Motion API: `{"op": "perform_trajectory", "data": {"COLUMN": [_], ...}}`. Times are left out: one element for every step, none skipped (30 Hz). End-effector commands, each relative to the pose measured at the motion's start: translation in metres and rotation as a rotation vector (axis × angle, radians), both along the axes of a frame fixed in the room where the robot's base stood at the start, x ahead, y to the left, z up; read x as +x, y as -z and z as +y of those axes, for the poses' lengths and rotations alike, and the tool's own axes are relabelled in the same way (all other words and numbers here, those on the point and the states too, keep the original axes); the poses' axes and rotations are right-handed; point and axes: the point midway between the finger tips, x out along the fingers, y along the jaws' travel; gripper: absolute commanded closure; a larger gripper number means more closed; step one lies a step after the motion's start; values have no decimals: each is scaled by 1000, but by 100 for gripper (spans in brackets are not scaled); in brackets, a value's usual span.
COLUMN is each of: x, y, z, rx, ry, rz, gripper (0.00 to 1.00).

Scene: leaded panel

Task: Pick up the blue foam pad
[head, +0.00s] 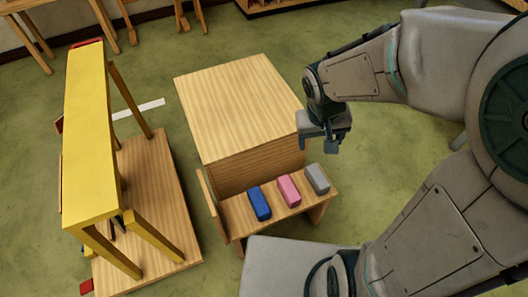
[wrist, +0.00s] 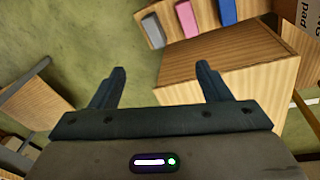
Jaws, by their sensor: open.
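The blue foam pad (head: 260,203) lies on a low wooden shelf at the left of a row of three pads. It also shows at the top of the wrist view (wrist: 228,12). My gripper (head: 331,146) is above and behind the shelf's right end, apart from all the pads. In the wrist view my gripper (wrist: 161,82) has its two fingers spread with nothing between them.
A pink pad (head: 289,190) and a grey pad (head: 317,178) lie beside the blue one. The shelf (head: 233,218) adjoins a wooden box (head: 235,95). A yellow frame (head: 88,130) stands on a wooden base at left. Green floor is clear behind the box.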

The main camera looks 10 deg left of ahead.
Motion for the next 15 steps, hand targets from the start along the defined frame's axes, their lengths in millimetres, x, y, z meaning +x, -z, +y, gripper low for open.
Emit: {"op": "perform_trajectory", "data": {"x": [5,8,11,13,15,16,16,16,15,14,12,11,9,7,5], "y": [42,57,78,94,110,131,146,161,180,193,205,220,229,238,248], "z": [14,23,33,42,51,62,71,80,91,99,106,116,122,128,134], "rx": [-5,-6,-6,-5,-2,2,8,13,22,28,35,46,52,58,67], "ry": [-38,-59,-84,-104,-123,-149,-167,-184,-208,-223,-236,-253,-264,-275,-286], "rz": [22,31,41,51,58,69,79,87,98,107,115,124,131,138,145], "gripper": [29,29,29,29,29,29,29,29,29,29,29,29,29,29,29]}}
